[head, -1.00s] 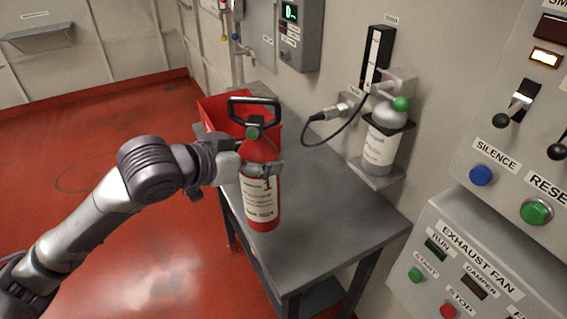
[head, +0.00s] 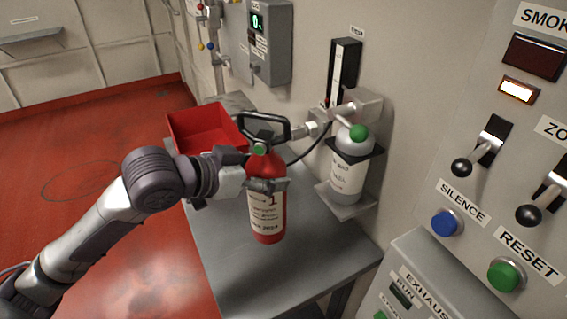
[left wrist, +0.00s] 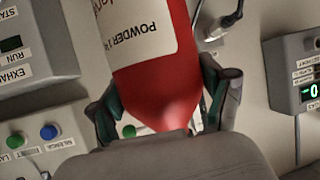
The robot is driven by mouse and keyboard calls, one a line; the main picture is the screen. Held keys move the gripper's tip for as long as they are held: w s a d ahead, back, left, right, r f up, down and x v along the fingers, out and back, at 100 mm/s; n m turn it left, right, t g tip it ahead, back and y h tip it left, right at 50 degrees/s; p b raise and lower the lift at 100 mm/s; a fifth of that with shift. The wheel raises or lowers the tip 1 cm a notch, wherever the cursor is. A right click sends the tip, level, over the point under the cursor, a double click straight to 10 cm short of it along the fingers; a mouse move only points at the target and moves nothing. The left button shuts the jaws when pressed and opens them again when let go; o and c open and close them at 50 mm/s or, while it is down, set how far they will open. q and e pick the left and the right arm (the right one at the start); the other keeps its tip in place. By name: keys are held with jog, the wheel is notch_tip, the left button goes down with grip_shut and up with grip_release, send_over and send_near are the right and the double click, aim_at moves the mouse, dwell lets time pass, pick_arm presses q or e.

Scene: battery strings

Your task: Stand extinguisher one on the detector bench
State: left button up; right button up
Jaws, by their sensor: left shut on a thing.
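Extinguisher one (head: 266,205) is a red cylinder with a black handle, a green gauge and a white label with a 1. My left gripper (head: 266,185) is shut on its upper body and holds it upright over the grey bench (head: 228,255). I cannot tell whether its base touches the bench top. In the left wrist view the extinguisher (left wrist: 160,85) fills the middle between the two fingers (left wrist: 165,110). My right gripper is not in view.
A red open bin (head: 205,130) stands at the bench's far end. A grey gas bottle (head: 348,170) with a green knob sits in a wall bracket to the right. A wall panel (head: 480,180) with levers and buttons is at the right. The near bench top is clear.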

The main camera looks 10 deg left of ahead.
pick_arm(q)
jog(key=a+f+p, duration=0.1)
jog(key=a+f, duration=0.5)
jog(key=f, duration=0.1)
jog(key=shift+w, duration=0.4)
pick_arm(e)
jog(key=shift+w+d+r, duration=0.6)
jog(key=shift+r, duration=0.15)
pick_arm(q)
jog(key=shift+f, duration=0.2)
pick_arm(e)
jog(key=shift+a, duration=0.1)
pick_arm(q)
jog(key=o, duration=1.6)
jog(key=shift+s+f, duration=0.1)
jog(key=shift+f, duration=0.2)
jog(key=shift+c, duration=0.2)
jog(key=shift+o, duration=0.8)
jog(key=shift+s, duration=0.1)
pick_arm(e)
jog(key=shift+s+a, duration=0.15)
pick_arm(q)
jog(key=shift+r, duration=0.15)
